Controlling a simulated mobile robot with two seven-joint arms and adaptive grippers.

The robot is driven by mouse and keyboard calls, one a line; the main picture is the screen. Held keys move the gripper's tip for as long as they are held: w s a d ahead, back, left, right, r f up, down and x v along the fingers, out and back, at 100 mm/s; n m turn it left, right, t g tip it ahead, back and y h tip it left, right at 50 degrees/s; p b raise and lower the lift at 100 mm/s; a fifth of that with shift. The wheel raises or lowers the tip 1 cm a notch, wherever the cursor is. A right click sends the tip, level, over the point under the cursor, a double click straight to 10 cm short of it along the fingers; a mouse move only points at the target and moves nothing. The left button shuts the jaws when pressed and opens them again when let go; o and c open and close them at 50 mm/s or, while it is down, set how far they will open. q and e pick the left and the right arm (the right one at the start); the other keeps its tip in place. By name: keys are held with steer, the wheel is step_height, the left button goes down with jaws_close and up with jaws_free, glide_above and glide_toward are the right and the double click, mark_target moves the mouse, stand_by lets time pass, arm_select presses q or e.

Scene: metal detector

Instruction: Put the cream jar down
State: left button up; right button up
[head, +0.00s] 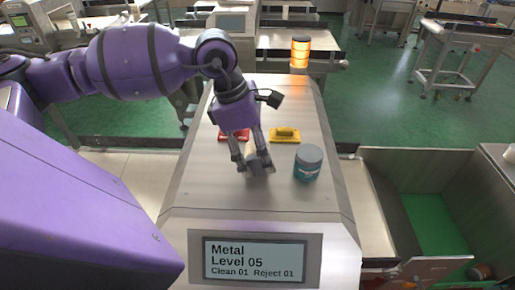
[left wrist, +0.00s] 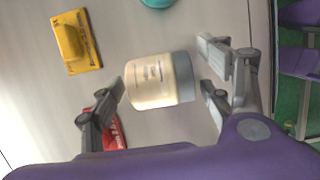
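The cream jar (left wrist: 160,82), pale with a grey lid, lies sideways between the fingers of my left gripper (left wrist: 165,92) in the left wrist view. In the head view my left gripper (head: 254,162) points down over the steel top of the metal detector (head: 215,190) and hides most of the jar. I cannot tell whether the jar touches that surface. My right gripper is not in view.
A teal jar with a grey lid (head: 307,163) stands just right of the gripper. A yellow item (head: 285,135) and a red item (head: 233,135) lie behind it. The steel top's front is clear, above a display (head: 254,259). An orange lamp (head: 300,52) stands behind; green-floored bin (head: 435,222) at right.

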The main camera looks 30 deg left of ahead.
arm_select(q)
steer(key=shift+r, duration=0.3)
steer(key=v, duration=1.1)
steer(key=shift+r+p, duration=0.3)
steer(key=shift+r, duration=0.1)
steer(key=shift+s+a, duration=0.1)
